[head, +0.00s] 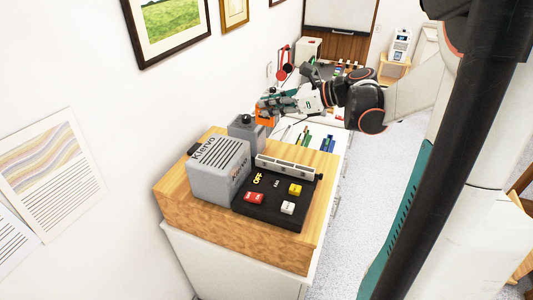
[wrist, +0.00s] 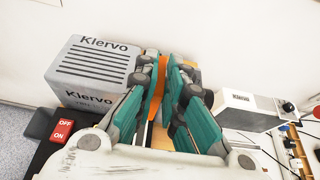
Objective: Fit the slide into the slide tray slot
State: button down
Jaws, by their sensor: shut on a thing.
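My gripper (head: 268,105) reaches in from the right, above the far end of the wooden bench. It is shut on an orange piece (head: 264,116), which I take to be the slide. In the wrist view the orange slide (wrist: 157,88) stands edge-on between the teal finger pads (wrist: 164,68), which hide much of it. A pale slotted strip (head: 288,167) lies along the back of the black control panel, apart from the gripper. It may be the slide tray; I cannot make out its slots clearly.
A grey Kiervo box (head: 218,172) stands left of the black panel (head: 270,205) with red, yellow and white buttons. A smaller grey unit (head: 242,128) with a knob sits behind it, close to my gripper. Pens (head: 328,142) lie farther right. The wall is at left.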

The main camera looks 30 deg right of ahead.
notch_tip(320, 180, down, 16)
jog(key=b, duration=0.5)
jog(key=shift+r, duration=0.1)
jog(key=c, duration=1.7)
grip_release()
jog(key=shift+r, duration=0.1)
jog(key=shift+s, duration=0.1)
jog(key=p+v, duration=0.3)
jog(key=v, duration=0.9)
